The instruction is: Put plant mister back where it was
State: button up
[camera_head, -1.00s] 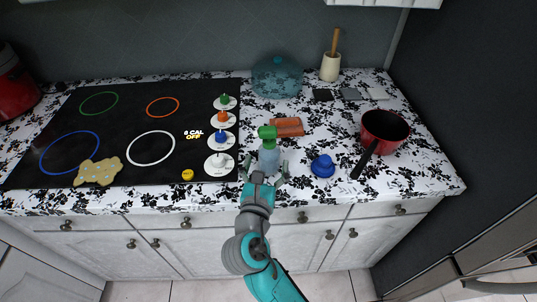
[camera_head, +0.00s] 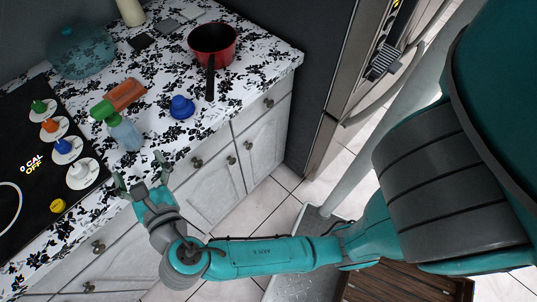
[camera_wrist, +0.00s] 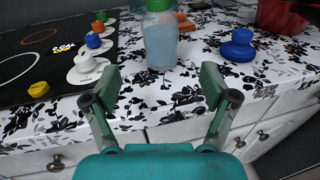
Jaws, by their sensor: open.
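The plant mister, with a green spray head and a see-through bluish bottle (camera_head: 125,133), stands upright on the patterned counter. In the wrist view the mister (camera_wrist: 160,42) is straight ahead, beyond the fingertips, with its top cut off by the frame. My gripper (camera_head: 140,172) is open and empty at the counter's front edge, apart from the mister. Its two fingers are spread wide in the wrist view (camera_wrist: 160,84), with bare counter between them.
An orange-brown block (camera_head: 126,94) lies just behind the mister. A blue knobbed object (camera_head: 181,107) and a red pot (camera_head: 213,44) stand to the right. The black cooktop (camera_head: 30,200) with several coloured knobs is left. A blue glass pot (camera_head: 81,50) stands behind.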

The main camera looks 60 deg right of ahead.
jog(key=s+d+f+m+g+y, duration=0.1)
jog(key=s+d+f+m+y, duration=0.3)
jog(key=s+f+m+y, duration=0.8)
jog(key=s+d+r+m+h, duration=0.1)
jog(key=s+m, duration=0.7)
jog(key=s, duration=0.2)
jog(key=s+d+r+m+h, duration=0.1)
jog(key=s+r+m+h, duration=0.1)
jog(key=s+m, duration=0.7)
jog(key=shift+s+m+t, duration=0.3)
jog(key=shift+s+t, duration=0.1)
jog(key=shift+s, duration=0.5)
